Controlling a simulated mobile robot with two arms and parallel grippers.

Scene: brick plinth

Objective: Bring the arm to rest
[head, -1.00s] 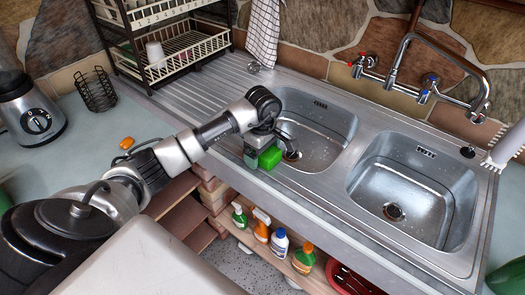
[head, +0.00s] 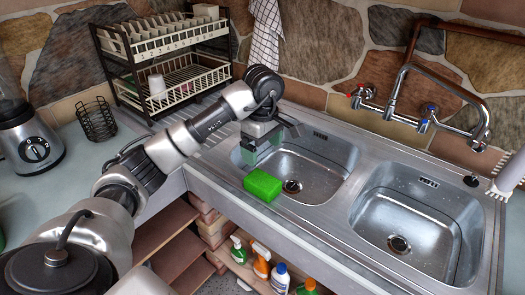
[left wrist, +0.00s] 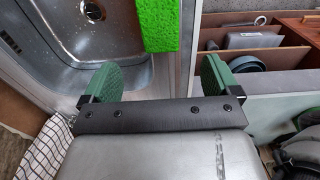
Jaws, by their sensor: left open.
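My left arm reaches in from the left in the head view. Its gripper (head: 262,150) is open and empty, above the front left part of the left sink basin. In the left wrist view the two green fingers (left wrist: 158,78) stand wide apart with nothing between them. A bright green sponge (head: 263,185) lies on the front rim of the left basin, just in front of the gripper and apart from it. The sponge also shows in the left wrist view (left wrist: 160,25), ahead of the fingers. My right gripper is not in view.
The steel sink (head: 330,215) has two empty basins and a wall tap (head: 430,115). A two-tier dish rack (head: 165,65) stands behind the arm, with a checked towel (head: 265,35) beside it. A wire basket (head: 97,120) and a blender (head: 30,135) are left. Bottles (head: 262,262) stand below.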

